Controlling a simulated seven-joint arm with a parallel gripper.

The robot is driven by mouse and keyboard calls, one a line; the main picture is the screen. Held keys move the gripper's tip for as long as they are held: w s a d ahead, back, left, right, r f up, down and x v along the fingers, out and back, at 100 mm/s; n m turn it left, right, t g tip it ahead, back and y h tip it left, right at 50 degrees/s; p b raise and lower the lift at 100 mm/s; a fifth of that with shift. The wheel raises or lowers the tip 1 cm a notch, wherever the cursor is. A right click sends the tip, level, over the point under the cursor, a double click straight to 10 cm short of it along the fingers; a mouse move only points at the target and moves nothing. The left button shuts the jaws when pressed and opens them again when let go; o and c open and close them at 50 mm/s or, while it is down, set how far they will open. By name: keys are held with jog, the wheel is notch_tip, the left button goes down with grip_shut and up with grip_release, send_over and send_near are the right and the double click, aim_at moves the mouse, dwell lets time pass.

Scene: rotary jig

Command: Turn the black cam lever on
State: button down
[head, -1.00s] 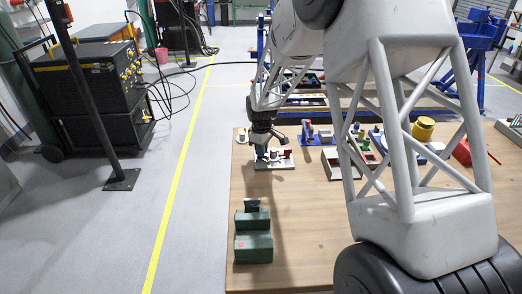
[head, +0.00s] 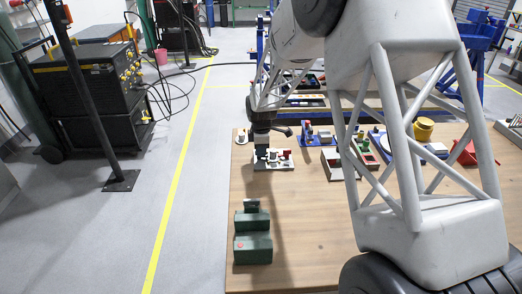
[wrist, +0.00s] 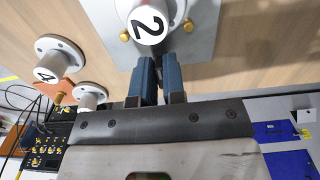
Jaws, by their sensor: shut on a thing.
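The grey-white jig plate (head: 288,166) lies on the wooden table under my gripper (head: 262,160), with small red and dark parts on it. In the wrist view my gripper (wrist: 164,62) has its two blue fingers close together around a dark part, which seems to be the black cam lever (wrist: 165,50); most of it is hidden between the fingers. A white round cap marked 2 (wrist: 148,25) stands just beyond the fingertips on a grey plate (wrist: 205,30) with brass knobs. The lever's angle cannot be told.
A post marked 4 (wrist: 46,73) and another white post (wrist: 91,95) stand at the left of the wrist view. Green blocks (head: 253,248) stand nearer on the table (head: 310,230). A blue fixture (head: 307,135) and a grey tray (head: 331,163) are to the right.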

jog(key=c, duration=1.2)
grip_release()
jog(key=shift+r, duration=0.15)
jog(key=shift+r, duration=3.75)
jog(key=shift+r, duration=0.1)
